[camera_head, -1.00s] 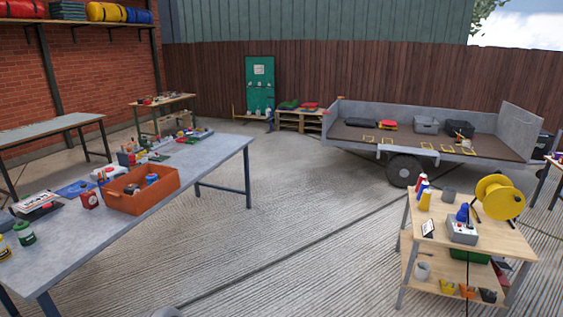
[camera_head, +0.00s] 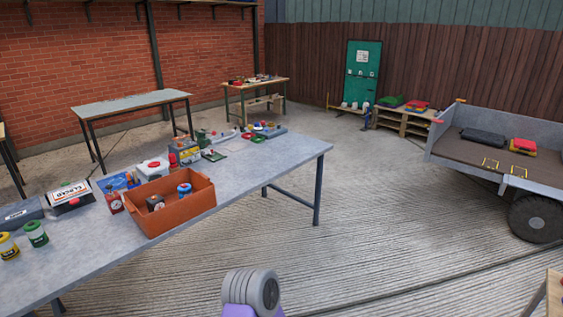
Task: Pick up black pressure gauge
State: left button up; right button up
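An orange open bin (camera_head: 172,222) stands on the near grey table. Inside it are a small dark round-faced item (camera_head: 155,203), which looks like a black gauge, and a blue-topped item (camera_head: 184,190). A red item with a round face (camera_head: 114,201) stands just left of the bin. These are too small to tell for sure which is the black pressure gauge. Neither of my grippers is in view; only a grey and purple part of my own body shows at the bottom edge.
The grey table (camera_head: 265,167) also holds green (camera_head: 37,234) and yellow (camera_head: 8,246) jars, boxes and small parts. Ribbed floor (camera_head: 370,220) is open to the right, up to a trailer (camera_head: 480,165). Another empty table (camera_head: 130,103) stands behind.

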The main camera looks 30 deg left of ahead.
aim_at(152, 205)
jog(key=u, duration=0.45)
jog(key=i, duration=1.65)
jog(key=u, duration=2.1)
jog(key=i, duration=0.85)
jog(key=u, duration=0.65)
